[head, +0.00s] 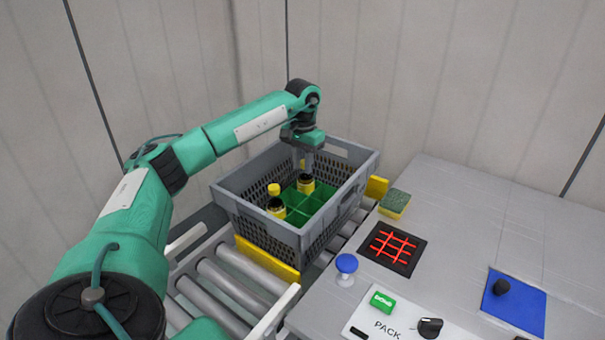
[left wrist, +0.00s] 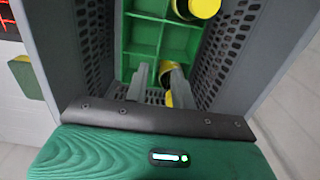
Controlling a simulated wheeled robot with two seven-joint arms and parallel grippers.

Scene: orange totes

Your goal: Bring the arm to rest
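My left gripper (head: 308,160) hangs over the grey crate (head: 282,236), fingers pointing down, close to a dark bottle with a yellow cap and band (head: 306,183). In the left wrist view the fingers (left wrist: 158,88) stand apart, and the bottle's yellow cap (left wrist: 165,69) shows near the right finger. I cannot tell whether they touch. A second such bottle (head: 276,205) stands in another compartment of the green divider (head: 323,196); its yellow cap shows in the left wrist view (left wrist: 204,7). My right gripper is not in view.
The crate sits on a roller conveyor (head: 232,287) with yellow stops. On the grey table (head: 460,215) at right are a sponge (head: 394,204), a red grid on black (head: 393,248), a blue knob (head: 346,264), a blue mat (head: 514,303) and a PACK panel (head: 388,325). Walls stand behind.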

